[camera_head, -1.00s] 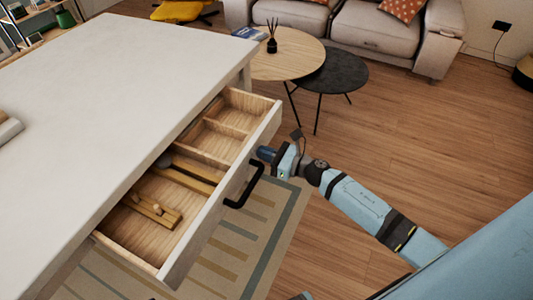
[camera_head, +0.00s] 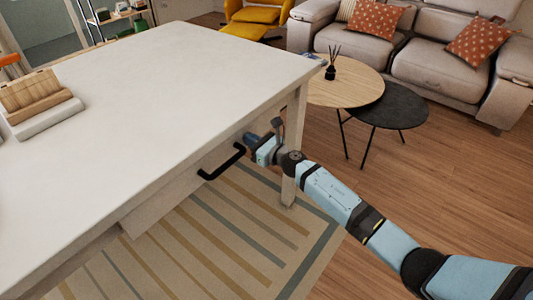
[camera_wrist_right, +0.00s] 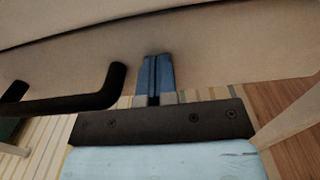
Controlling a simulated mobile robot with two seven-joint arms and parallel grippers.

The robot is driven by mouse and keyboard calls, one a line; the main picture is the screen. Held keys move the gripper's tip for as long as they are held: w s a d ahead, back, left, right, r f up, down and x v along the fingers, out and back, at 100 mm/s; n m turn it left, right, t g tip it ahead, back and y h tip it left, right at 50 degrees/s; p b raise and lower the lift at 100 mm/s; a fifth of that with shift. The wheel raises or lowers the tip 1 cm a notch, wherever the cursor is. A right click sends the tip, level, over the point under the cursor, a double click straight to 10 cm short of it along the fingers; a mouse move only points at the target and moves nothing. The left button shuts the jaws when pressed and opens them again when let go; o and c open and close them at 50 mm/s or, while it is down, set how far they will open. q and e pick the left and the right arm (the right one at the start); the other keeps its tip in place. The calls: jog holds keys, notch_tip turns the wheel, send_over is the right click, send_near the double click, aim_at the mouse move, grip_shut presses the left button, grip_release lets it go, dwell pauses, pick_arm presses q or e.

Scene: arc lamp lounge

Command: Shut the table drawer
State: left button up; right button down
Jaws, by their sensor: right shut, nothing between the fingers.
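The white table (camera_head: 150,85) has its drawer (camera_head: 178,192) pushed in under the top. No inside of the drawer shows in the head view, but I cannot tell if its front is fully flush. The black bar handle (camera_head: 222,164) is on the drawer front. My right gripper (camera_head: 250,138) is shut and empty, with its fingertips at the drawer front just beside the handle's far end. In the right wrist view the shut blue fingers (camera_wrist_right: 155,75) point at the pale front, right of the handle (camera_wrist_right: 70,101). My left gripper is not in view.
A wooden block on a pale base (camera_head: 40,100) sits on the tabletop at left. A table leg (camera_head: 292,150) stands close by my right gripper. A round wooden side table (camera_head: 345,85) and a dark one (camera_head: 400,108) stand beyond. A striped rug (camera_head: 215,245) lies below.

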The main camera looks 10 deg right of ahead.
pick_arm(q)
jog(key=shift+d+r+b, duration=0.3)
jog(key=shift+b, duration=0.05)
pick_arm(e)
jog(key=shift+r+x, duration=0.25)
jog(key=shift+x, duration=0.95)
